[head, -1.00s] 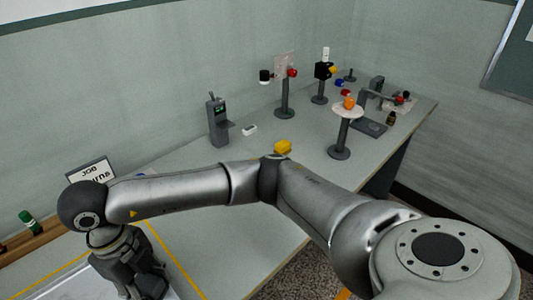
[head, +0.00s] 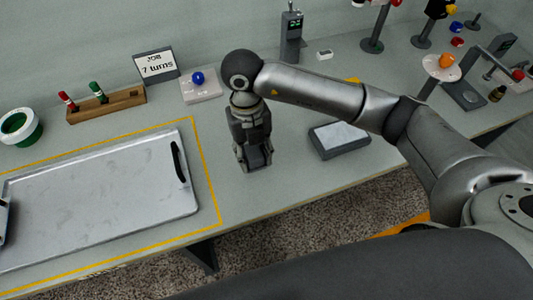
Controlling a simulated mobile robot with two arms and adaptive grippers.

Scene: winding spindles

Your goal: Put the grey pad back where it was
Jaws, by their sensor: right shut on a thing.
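My right gripper (head: 254,160) points down at the bench, just right of the yellow outline. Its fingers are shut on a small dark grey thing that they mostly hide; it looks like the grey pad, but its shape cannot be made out. I cannot tell whether it touches the bench. A shallow dark grey tray-like block (head: 340,152) with a pale top lies to the right of the gripper, under my right forearm. My left gripper is not in view.
A metal tray (head: 110,190) with dark handles fills the yellow outline at left.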

